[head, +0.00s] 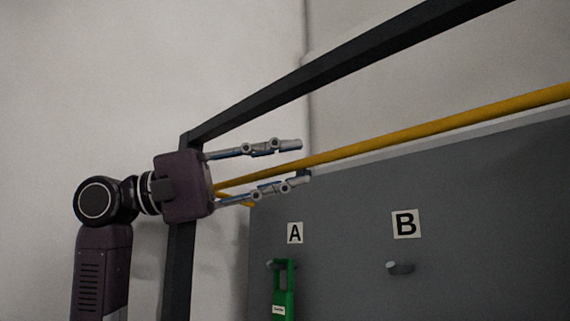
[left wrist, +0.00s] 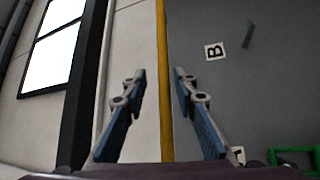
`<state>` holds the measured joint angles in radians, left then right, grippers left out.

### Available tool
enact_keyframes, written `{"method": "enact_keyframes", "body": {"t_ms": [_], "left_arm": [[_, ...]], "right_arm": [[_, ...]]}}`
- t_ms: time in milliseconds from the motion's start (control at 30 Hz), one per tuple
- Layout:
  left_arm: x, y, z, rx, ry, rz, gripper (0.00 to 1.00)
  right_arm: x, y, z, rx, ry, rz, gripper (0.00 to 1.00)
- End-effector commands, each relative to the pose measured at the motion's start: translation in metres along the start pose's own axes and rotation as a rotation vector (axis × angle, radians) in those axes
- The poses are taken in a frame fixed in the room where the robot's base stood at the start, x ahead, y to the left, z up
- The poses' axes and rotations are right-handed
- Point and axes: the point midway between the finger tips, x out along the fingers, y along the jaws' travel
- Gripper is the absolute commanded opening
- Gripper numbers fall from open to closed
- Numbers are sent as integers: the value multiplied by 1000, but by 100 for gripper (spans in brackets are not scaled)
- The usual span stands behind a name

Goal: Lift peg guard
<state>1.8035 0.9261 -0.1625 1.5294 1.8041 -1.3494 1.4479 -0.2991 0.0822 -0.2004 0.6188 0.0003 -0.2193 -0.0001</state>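The peg guard looks to be the long yellow bar (head: 440,127), which slants up to the right across the top of the grey panel; it also shows upright in the left wrist view (left wrist: 166,110). My left gripper (head: 304,160) is open, one finger above the bar and one below in the head view. In the left wrist view the bar runs between the two spread fingers (left wrist: 160,71), nearer the right one. I see no finger closed on it, and cannot tell how deep it sits between them. My right gripper is out of view.
The grey panel (head: 345,245) carries labels A (head: 295,233) and B (head: 406,223). A green tool (head: 283,295) hangs at the peg below A; the peg below B (head: 400,268) is bare. A dark frame beam (head: 330,70) runs above the bar, with a dark post (head: 178,270) at left.

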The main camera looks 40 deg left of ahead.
Motion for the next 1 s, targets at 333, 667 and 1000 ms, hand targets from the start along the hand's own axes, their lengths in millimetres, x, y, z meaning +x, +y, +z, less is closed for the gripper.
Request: {"method": "enact_keyframes", "body": {"t_ms": [333,667,1000], "left_arm": [[-53,0,-1,-1,4,2,27],[-111,1,0,0,2,2,27],[-121,1,1,0,0,2,27]], "right_arm": [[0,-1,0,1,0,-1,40],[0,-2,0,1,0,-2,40],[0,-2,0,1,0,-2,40]]}}
